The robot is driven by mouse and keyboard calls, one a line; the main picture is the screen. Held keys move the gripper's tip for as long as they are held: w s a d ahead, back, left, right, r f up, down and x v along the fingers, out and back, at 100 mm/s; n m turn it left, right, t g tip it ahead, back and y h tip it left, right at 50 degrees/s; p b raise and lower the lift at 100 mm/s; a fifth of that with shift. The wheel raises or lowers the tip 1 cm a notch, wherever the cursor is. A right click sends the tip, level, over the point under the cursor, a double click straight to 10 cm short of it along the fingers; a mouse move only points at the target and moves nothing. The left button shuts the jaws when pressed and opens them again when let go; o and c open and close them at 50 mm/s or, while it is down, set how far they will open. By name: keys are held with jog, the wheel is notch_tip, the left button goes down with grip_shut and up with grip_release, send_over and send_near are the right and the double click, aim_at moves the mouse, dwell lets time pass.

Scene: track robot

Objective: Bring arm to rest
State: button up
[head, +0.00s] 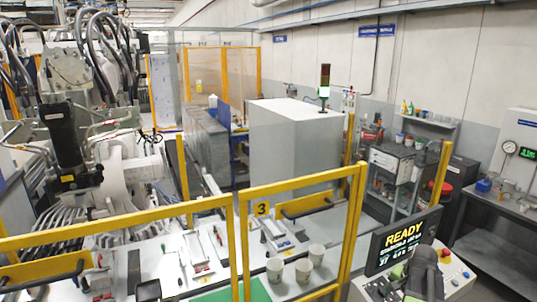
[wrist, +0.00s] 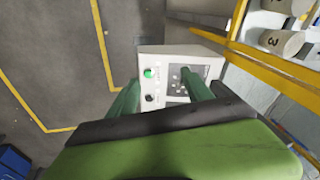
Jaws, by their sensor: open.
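My gripper (wrist: 161,82) shows in the wrist view with its two green fingers spread apart and nothing between them. Its dark and green body fills the lower part of that view. Beyond the fingers is a pale control box (wrist: 158,60) with a green button (wrist: 148,73) and a black knob (wrist: 149,98). In the head view my gripper (head: 424,272) is at the bottom right, in front of the control panel (head: 462,268). I cannot tell whether it touches the panel. The panel's screen (head: 402,241) reads READY.
A yellow-framed fence (head: 240,240) crosses the foreground, with a bench holding tools and several white cups (head: 317,253) around it. A grey workbench (head: 510,225) stands at the right. In the wrist view, grey floor (wrist: 50,60) with yellow lines lies open at the left.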

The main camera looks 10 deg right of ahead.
jog(key=w+a+f+n+b, duration=0.25)
jog(key=a+f+b, duration=0.25)
jog(key=a, duration=0.3)
jog(key=w+a+f+n+y+b, duration=0.1)
jog(key=w+a+f+b, duration=0.3)
jog(key=a, duration=0.5)
jog(key=w+a+f+n+b, duration=0.2)
jog(key=a+f+b, duration=0.35)
jog(key=a, duration=0.25)
jog(key=s+a+f+n+g+b, duration=0.1)
jog(key=s+a+f+n+b, duration=0.1)
jog(key=a, duration=0.5)
jog(key=s+a+f+n+g+b, duration=0.2)
jog(key=s+a+f+n, duration=0.3)
jog(key=a, duration=0.3)
jog(key=shift+s+b, duration=0.15)
jog(key=shift+b, duration=0.55)
